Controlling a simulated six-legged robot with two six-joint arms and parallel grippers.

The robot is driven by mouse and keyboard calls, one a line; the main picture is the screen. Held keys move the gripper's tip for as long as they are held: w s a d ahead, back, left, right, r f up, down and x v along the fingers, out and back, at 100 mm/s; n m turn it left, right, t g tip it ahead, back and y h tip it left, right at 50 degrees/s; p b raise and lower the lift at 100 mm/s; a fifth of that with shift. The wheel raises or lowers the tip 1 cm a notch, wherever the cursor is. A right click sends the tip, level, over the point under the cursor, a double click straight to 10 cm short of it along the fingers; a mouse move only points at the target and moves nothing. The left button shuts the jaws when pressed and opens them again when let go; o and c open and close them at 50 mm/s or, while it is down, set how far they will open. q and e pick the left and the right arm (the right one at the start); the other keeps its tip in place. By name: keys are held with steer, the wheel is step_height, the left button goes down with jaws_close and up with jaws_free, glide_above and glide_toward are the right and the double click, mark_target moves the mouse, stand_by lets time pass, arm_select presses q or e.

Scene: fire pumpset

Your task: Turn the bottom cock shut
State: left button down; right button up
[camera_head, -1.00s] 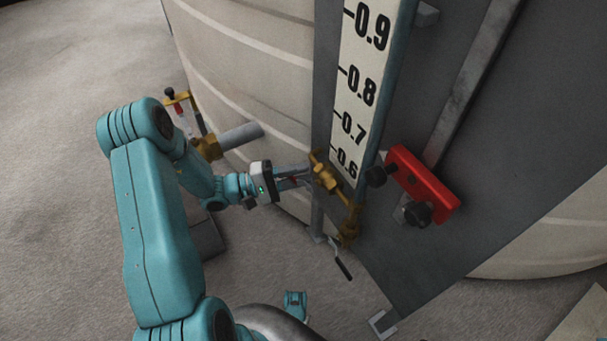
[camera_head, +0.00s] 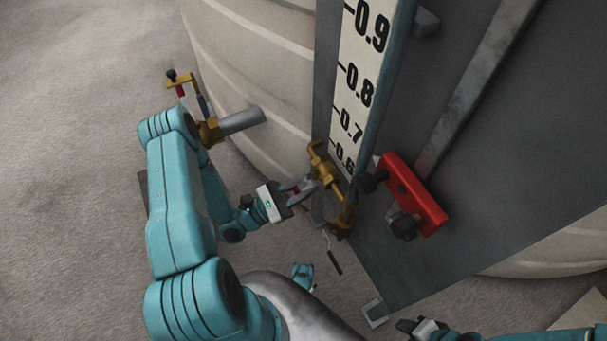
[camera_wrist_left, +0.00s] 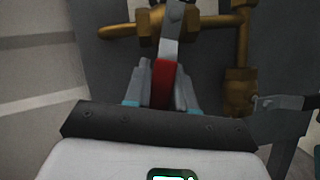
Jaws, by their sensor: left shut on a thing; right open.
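The brass bottom cock (camera_head: 326,172) sits at the lower end of the gauge board, by the 0.6 mark. It also crosses the top of the left wrist view (camera_wrist_left: 205,22). A lever with a red grip (camera_wrist_left: 163,80) and grey metal end runs down from it. My left gripper (camera_head: 303,186) is just left of and below the cock, its jaws shut on the red grip, which shows between the fingers in the left wrist view. The fingers hide much of the lever in the head view. My right gripper (camera_head: 412,325) is open at the bottom edge, away from the cock.
A red block with black knobs (camera_head: 412,195) stands right of the gauge board (camera_head: 358,85). A thin dark-handled lever (camera_head: 334,262) hangs below the cock. Another brass valve (camera_head: 209,130) with a grey pipe is at the left, by the pale tank (camera_head: 250,60).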

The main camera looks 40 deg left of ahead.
arm_select(q)
steer(key=shift+s+d+f+n+t+y+p, duration=0.15)
steer(key=shift+d+n+t+y+p, duration=0.2)
steer(key=shift+n, duration=0.45)
steer(key=shift+s+d+r+n+t+y+p, duration=0.1)
steer(key=shift+d+n+y, duration=0.1)
steer(key=shift+n+y, duration=0.45)
steer(key=shift+s+d+f+n+t+y+p, duration=0.15)
steer(key=shift+d+n+y+p, duration=0.1)
steer(key=shift+n, duration=0.7)
steer(key=c, duration=1)
jaws_free()
steer(key=p+v, duration=0.1)
steer(key=v, duration=1.5)
steer(key=shift+s+f, duration=0.1)
